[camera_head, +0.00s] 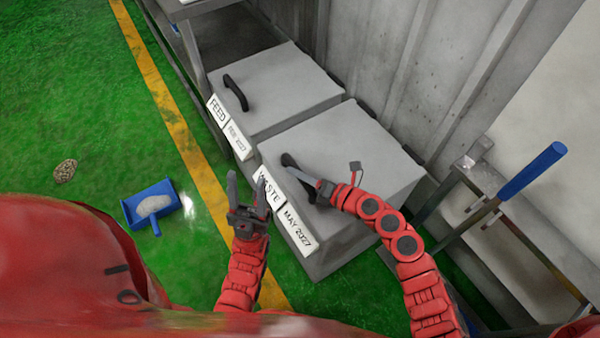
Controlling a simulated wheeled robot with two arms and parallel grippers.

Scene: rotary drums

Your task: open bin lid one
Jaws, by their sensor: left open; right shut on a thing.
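Two grey bins with flat lids stand side by side against the wall. The nearer one, the waste bin (355,150), carries white labels reading "WASTE" and "MAY 2027". Its lid looks closed. My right gripper (308,182) is shut on the black handle (290,162) of this lid, near its front edge; the fingertips are partly hidden. The farther one, the feed bin (280,88), has a closed lid with a black handle (235,92) and a "FEED" label (217,108). My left gripper (246,190) is open and empty, in front of the waste bin's label side.
A blue scoop (150,204) with pale material lies on the green floor, left of the yellow line (165,105). A small pile of grains (65,171) is farther left. A metal stand with a blue-handled lever (530,172) is at the right. A concrete wall backs the bins.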

